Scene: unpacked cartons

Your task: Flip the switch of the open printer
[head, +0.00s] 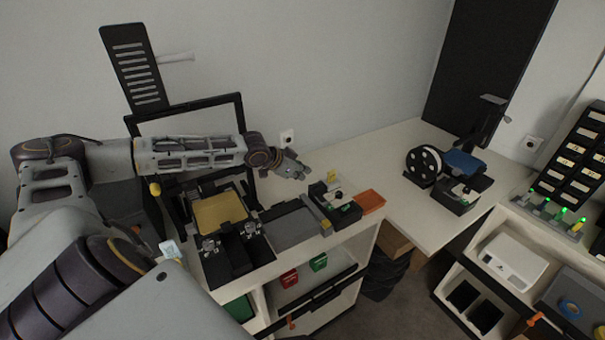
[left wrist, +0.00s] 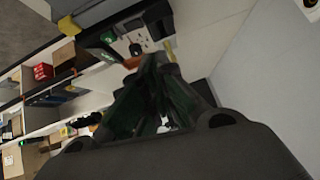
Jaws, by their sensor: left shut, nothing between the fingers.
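The open printer (head: 240,104) is a black upright frame with a yellow bed (head: 218,212), on the white bench at left. A small control box (head: 345,210) with a green light and a yellow part stands at the bench's right end. I cannot make out which part is the switch. My left gripper (head: 299,172) is shut and empty, in the air beside the frame, up and left of the control box. In the left wrist view its dark fingers (left wrist: 155,105) point toward a pale panel (left wrist: 138,40) with small dark marks. My right gripper is not in view.
An orange tray (head: 370,201) lies right of the control box. Red and green bins (head: 289,278) sit on the shelf below.

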